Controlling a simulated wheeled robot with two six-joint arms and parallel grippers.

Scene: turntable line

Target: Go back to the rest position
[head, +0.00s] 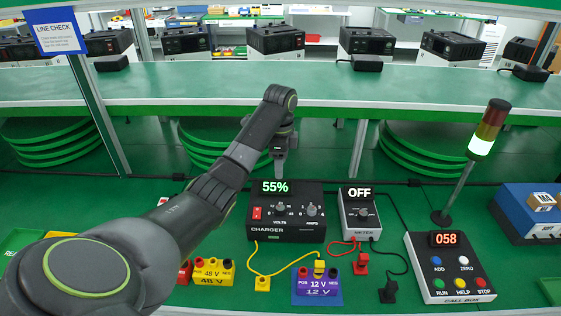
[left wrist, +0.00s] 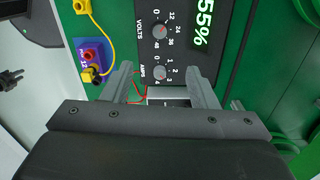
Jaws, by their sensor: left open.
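My left gripper (head: 280,150) is at the end of the arm that comes in from the left, at the back edge of the black charger (head: 287,232). In the left wrist view its two fingers (left wrist: 162,88) are spread apart with nothing held between them. The charger also shows in the left wrist view (left wrist: 172,62), past the fingers, with its VOLTS and AMPS knobs. Its display reads 55%. I cannot tell whether the fingertips touch the charger. My right gripper is in neither view.
The meter (head: 362,212) reads OFF. A purple 12 V block (head: 318,288), a yellow 48 V block (head: 208,279) and loose plugs with wires lie in front. A call box (head: 450,268) and a lamp post (head: 462,185) stand right. A raised green shelf (head: 230,82) runs behind.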

